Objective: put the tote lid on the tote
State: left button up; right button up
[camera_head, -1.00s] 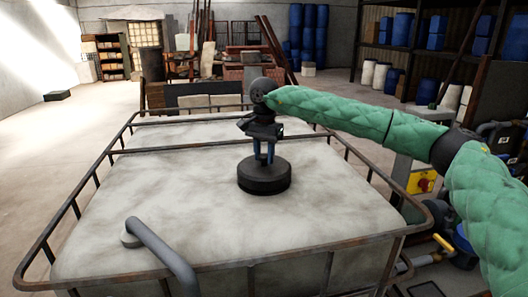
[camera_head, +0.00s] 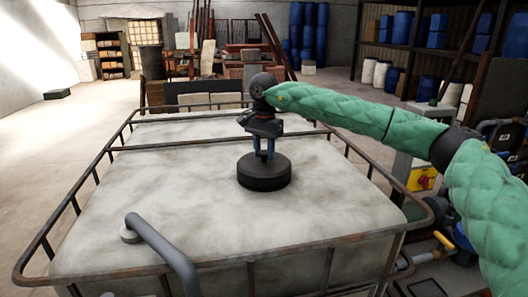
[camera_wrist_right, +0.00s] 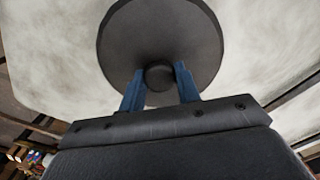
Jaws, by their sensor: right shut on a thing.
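The tote (camera_head: 120,222) is a large off-white container in a rusty metal cage, filling the lower middle of the head view. The tote lid (camera_head: 264,178) is a round black disc with a small knob. It appears level at the tote's top, right of centre; whether it rests there or hangs just above is unclear. My right gripper (camera_head: 264,153) points down from above, its blue fingers shut on the knob. The right wrist view shows the lid (camera_wrist_right: 160,35) and the fingers (camera_wrist_right: 160,82) on both sides of the knob. Any opening under the lid is hidden. My left gripper is out of view.
A bent grey pipe (camera_head: 160,250) rises at the tote's front left. The cage's top rail (camera_head: 250,259) runs around the tote. A grey control box with a yellow panel (camera_head: 421,178) stands to the right. The floor at the left (camera_head: 50,145) is open.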

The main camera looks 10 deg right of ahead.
aim_at(264, 152)
pick_arm(q)
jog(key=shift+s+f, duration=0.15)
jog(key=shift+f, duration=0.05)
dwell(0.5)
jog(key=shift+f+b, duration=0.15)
jog(key=shift+b, duration=0.2)
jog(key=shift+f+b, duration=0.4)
pick_arm(e)
jog(key=shift+f, duration=0.55)
jog(key=o, duration=0.8)
jog(key=shift+c, duration=0.2)
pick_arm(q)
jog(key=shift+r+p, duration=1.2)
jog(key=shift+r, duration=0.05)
pick_arm(e)
notch_tip(264, 152, up, 11)
